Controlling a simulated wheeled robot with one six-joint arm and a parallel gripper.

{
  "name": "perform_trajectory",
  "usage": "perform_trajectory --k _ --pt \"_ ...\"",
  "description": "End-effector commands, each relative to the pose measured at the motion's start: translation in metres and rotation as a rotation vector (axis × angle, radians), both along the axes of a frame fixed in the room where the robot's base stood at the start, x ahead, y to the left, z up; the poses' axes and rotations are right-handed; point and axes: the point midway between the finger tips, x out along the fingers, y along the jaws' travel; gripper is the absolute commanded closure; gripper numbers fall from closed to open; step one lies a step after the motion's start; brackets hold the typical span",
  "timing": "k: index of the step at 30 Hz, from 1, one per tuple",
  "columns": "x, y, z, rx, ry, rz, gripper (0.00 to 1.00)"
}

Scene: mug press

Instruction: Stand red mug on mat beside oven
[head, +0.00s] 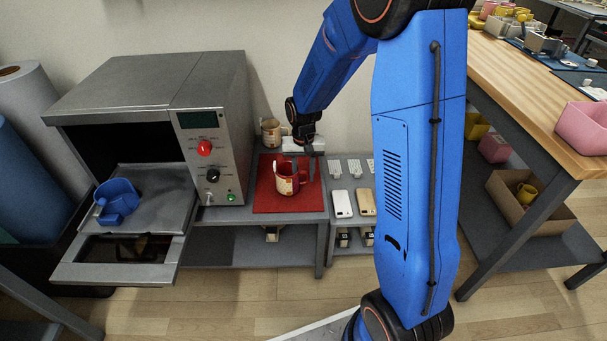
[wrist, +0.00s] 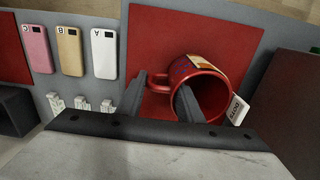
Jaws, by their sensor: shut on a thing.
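The red mug (head: 287,180) is upright at the red mat (head: 264,198), with its base at or very near the mat; I cannot tell whether it touches. My gripper (head: 304,168) is shut on the mug's wall at the handle side. In the wrist view, one finger of my gripper (wrist: 160,100) is inside the mug (wrist: 214,82) and the other is outside, by the handle. A white tag (wrist: 236,110) shows at its rim. The mat (wrist: 185,32) extends around it. The grey oven (head: 225,135) stands directly left of the mat, its front open.
A blue press form or cup (head: 117,198) sits on the oven's pulled-out tray (head: 165,210). A tan mug (head: 270,131) stands behind the mat. Phone cases (head: 342,204) lie to the right. A wooden table (head: 535,95) stands farther right.

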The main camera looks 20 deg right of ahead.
Motion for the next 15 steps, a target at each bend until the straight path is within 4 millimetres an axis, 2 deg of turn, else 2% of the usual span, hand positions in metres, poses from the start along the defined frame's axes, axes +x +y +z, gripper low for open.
perform_trajectory --k 9,10,12,15 --pt "0.0002 0.0 -0.0022 0.0 -0.001 0.0 1.0" --pt "0.0001 0.0001 -0.002 0.0 -0.001 0.0 0.6" --pt "0.0001 0.0 -0.0019 0.0 -0.001 0.0 0.48" --pt "0.0001 0.0 -0.0018 0.0 -0.001 0.0 0.48"
